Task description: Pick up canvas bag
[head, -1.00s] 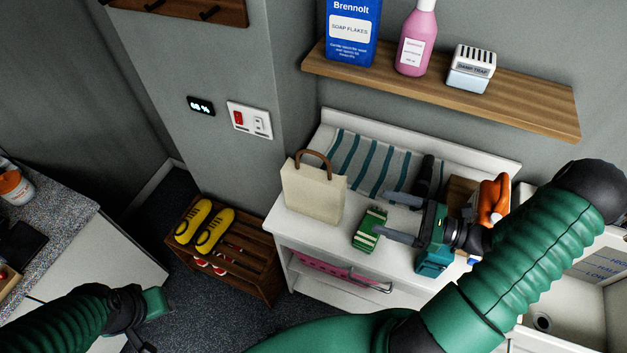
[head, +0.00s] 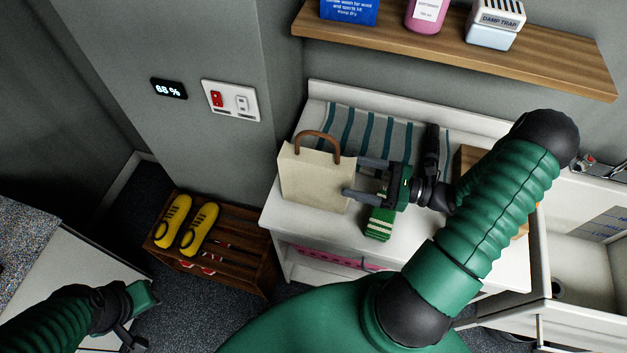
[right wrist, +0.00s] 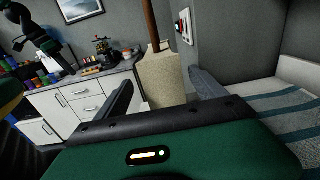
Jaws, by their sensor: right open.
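The cream canvas bag (head: 312,180) with a brown handle stands upright at the left end of the white bench. My right gripper (head: 352,177) is open, its two fingers pointing left at the bag's right edge; I cannot tell whether they touch it. In the right wrist view the bag (right wrist: 163,80) shows between the two fingers (right wrist: 160,92), its brown handle rising above. My left gripper (head: 146,312) is low at the left, away from the bag; its finger opening is unclear.
A striped cloth (head: 350,140) lies behind the bag, and a green-and-white item (head: 379,224) lies below my right gripper. A wooden shelf (head: 450,45) with bottles is above. A slatted rack (head: 215,255) with yellow shoes (head: 187,224) stands left of the bench.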

